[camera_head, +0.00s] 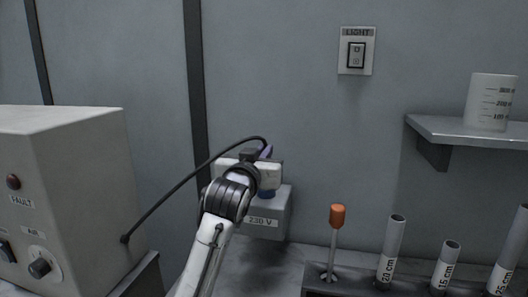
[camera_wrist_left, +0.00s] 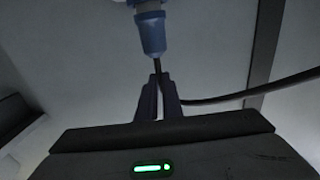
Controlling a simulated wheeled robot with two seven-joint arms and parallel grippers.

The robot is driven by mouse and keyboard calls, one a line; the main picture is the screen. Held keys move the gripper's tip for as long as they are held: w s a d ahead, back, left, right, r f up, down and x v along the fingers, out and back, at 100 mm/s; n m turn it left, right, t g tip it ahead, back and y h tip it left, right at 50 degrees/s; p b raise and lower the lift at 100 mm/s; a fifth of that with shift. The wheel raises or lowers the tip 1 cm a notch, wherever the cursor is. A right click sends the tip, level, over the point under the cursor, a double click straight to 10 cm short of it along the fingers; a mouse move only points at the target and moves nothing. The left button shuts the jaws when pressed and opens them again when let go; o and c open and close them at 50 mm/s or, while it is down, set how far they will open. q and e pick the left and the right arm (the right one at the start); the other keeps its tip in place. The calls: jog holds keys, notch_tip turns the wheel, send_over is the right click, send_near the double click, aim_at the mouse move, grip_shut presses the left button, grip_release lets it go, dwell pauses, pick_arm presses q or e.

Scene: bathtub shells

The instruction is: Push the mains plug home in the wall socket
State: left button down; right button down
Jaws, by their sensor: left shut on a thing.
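The grey wall socket box (camera_head: 265,222), labelled 230 V, is low on the wall in the head view. In the left wrist view the blue plug (camera_wrist_left: 153,36) lies beyond my fingertips. My left gripper (camera_wrist_left: 160,80) is shut on the black cable (camera_wrist_left: 156,68) close behind the plug. The plug's front end is at the frame's top edge, so I cannot tell how deep it sits. My right gripper is out of view.
The cable runs to a grey cabinet (camera_head: 75,190) at the left. A light switch (camera_head: 356,53) is on the wall above. At the right are a shelf (camera_head: 470,128) with a beaker (camera_head: 491,100), an orange-handled tool (camera_head: 337,217) and several labelled tubes (camera_head: 391,252).

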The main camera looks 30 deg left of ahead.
pick_arm(q)
jog(key=shift+f, duration=0.3)
jog(key=shift+f, duration=0.3)
jog(key=c, duration=1.8)
grip_release()
jog(key=shift+c, duration=0.2)
jog(key=shift+s, duration=0.1)
jog(key=b+v, duration=0.1)
jog(key=v, duration=0.9)
jog(key=shift+b, duration=0.3)
jog(key=shift+r, duration=0.1)
